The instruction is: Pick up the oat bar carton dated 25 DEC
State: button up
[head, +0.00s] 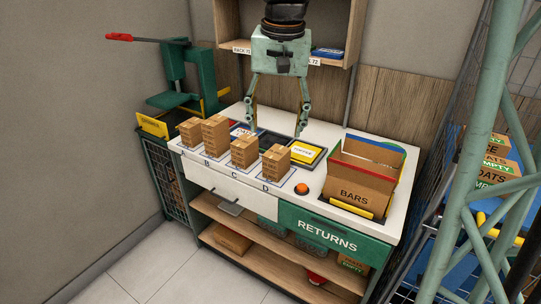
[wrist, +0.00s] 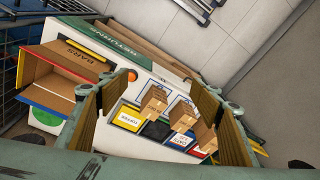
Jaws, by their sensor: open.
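Several small brown cartons stand in a row on marked spots along the front of the white counter. They are a far-left carton (head: 190,131), a taller carton (head: 215,135), a carton by letter C (head: 244,152) and one by letter D (head: 276,161). Their printing is too small to read, so I cannot tell which bears 25 DEC. My gripper (head: 272,128) is open and empty, above and behind the row, pointing down. In the wrist view three cartons show between the open fingers (wrist: 168,88), including one nearest the left finger (wrist: 153,102).
An open BARS box (head: 352,190) stands at the counter's right, beside an orange button (head: 302,188). Coloured trays (head: 305,154) lie behind the cartons. A green press (head: 185,75) stands at the left. A shelf (head: 335,60) hangs behind my arm. A RETURNS panel (head: 328,235) fronts the counter.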

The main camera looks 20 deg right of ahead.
jog(key=w+d+f+m+p, duration=0.1)
jog(key=w+d+f+p, duration=0.15)
jog(key=w, duration=0.35)
jog(key=w+d+f+m+p, duration=0.1)
jog(key=w+d+m+p, duration=0.15)
jog(key=w, duration=0.45)
jog(key=m+g+p, duration=0.2)
jog(key=p, duration=0.5)
send_over(277, 152)
notch_tip(277, 152, down, 10)
jog(key=shift+d+f, duration=0.1)
jog(key=shift+f+p, duration=0.4)
jog(key=shift+f, duration=3.85)
jog(key=shift+f, duration=0.15)
jog(key=shift+f+p, duration=0.45)
jog(key=shift+f, duration=2)
